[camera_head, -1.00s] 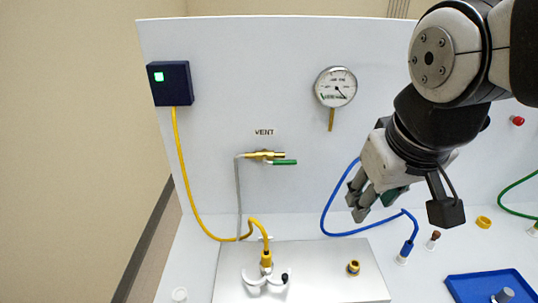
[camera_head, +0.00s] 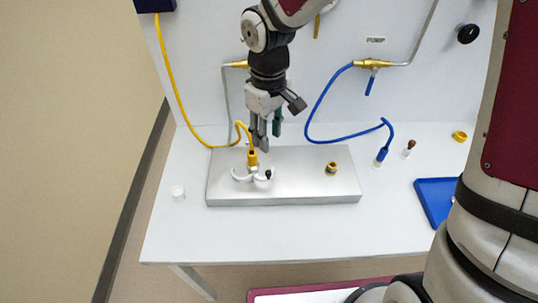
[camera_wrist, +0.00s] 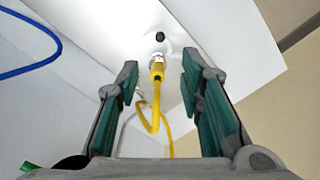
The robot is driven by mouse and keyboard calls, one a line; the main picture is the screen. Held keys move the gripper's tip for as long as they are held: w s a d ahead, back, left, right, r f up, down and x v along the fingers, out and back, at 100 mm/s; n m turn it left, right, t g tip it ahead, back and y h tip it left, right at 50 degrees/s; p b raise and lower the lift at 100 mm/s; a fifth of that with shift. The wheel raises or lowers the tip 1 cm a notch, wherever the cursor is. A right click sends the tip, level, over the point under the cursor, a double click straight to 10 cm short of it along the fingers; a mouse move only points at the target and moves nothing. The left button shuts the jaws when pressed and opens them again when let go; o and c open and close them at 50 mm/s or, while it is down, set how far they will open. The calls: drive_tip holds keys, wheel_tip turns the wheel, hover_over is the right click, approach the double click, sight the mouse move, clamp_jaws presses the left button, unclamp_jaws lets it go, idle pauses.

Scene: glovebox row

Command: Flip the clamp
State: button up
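The white clamp (camera_head: 242,177) with curved arms and a small black knob (camera_head: 268,174) sits at the left of a metal plate, around the foot of the yellow hose's fitting (camera_head: 252,158). My gripper (camera_head: 265,143) hangs pointing down just behind and above the clamp, apart from it. In the wrist view my gripper (camera_wrist: 160,72) is open, with green pads and nothing between them. There the yellow fitting (camera_wrist: 157,70) shows beyond the fingertips, with the black knob (camera_wrist: 160,36) past it. The clamp's white arms blend into the bright plate there.
The metal plate (camera_head: 300,170) also bears a yellow-ringed port (camera_head: 331,168). The yellow hose (camera_head: 185,110) loops behind the clamp. The table front (camera_head: 270,232) is clear.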

sight(268, 172)
wheel_tip(268, 172, down, 14)
drive_tip(key=shift+r+p, duration=0.15)
drive_tip(key=shift+p, duration=0.4)
clamp_jaws()
